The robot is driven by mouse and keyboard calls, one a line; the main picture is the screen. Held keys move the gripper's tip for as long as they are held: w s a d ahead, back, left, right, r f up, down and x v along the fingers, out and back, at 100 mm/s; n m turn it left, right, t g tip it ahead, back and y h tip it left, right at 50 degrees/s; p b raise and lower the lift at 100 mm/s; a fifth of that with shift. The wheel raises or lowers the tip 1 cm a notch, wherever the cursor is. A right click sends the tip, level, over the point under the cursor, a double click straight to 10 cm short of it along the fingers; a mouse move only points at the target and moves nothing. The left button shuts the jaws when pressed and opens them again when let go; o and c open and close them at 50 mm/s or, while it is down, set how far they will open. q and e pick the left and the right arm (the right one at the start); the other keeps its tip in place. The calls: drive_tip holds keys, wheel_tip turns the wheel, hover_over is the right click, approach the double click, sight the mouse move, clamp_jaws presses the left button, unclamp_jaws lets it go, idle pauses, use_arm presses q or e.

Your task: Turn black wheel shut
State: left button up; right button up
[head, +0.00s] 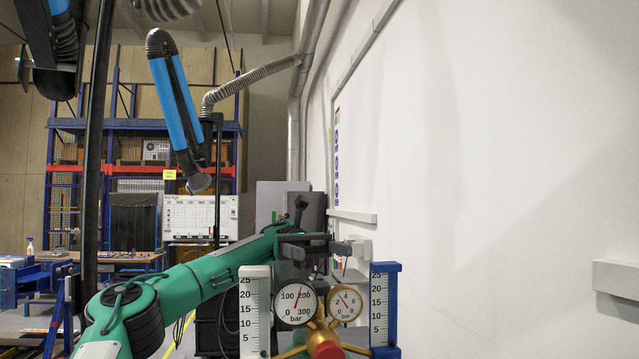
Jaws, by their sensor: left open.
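A brass regulator (319,338) stands at the bottom centre, with two round white gauges and a red knob (326,350) at its front. The left gauge (296,304) is the larger one and the right gauge (345,303) is smaller. I cannot make out a black wheel for certain; it may be hidden behind my arm or below the picture. My left gripper (322,246), at the end of the green arm, is open above and behind the gauges, apart from them. Its fingertips are small and dark. My right gripper is not in view.
A white scale post (255,312) stands left of the gauges and a blue-framed one (383,310) right of them. A white wall (500,150) fills the right side, with a ledge (616,288). A blue shelf rack and a whiteboard (200,217) stand far back.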

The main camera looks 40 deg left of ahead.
sight(320, 287)
use_arm(q)
wheel_tip(320, 287, up, 13)
drive_tip(key=p, duration=0.6)
drive_tip(key=shift+p, duration=0.4)
